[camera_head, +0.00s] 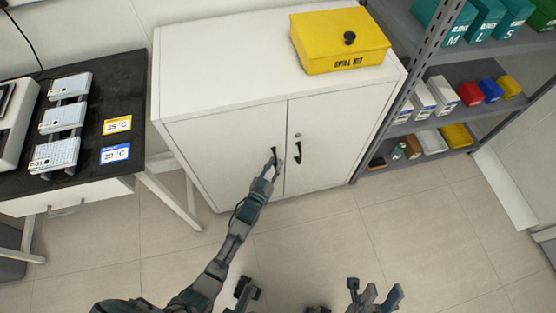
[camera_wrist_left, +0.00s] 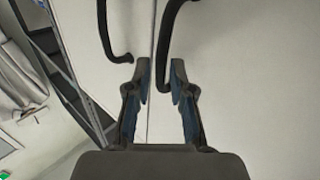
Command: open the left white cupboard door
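The white cupboard (camera_head: 225,145) stands against the wall, both doors shut. The left door (camera_head: 225,150) has a black curved handle (camera_head: 274,156) near the middle seam. The right door (camera_head: 335,130) has a similar handle (camera_head: 298,153). My left gripper (camera_head: 269,170) is at the left door's handle. In the left wrist view my left gripper (camera_wrist_left: 160,68) is open, and the left door's handle (camera_wrist_left: 164,40) appears between its fingertips; contact cannot be told. The right door's handle (camera_wrist_left: 103,30) lies outside the fingers. My right gripper (camera_head: 374,293) is open and empty, low in the head view.
A yellow spill kit box (camera_head: 340,42) sits on the cupboard top. A grey shelf rack (camera_head: 440,122) with bins stands close on the right. A black-topped table (camera_head: 105,75) with devices stands on the left. The tiled floor (camera_head: 320,235) before the cupboard is clear.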

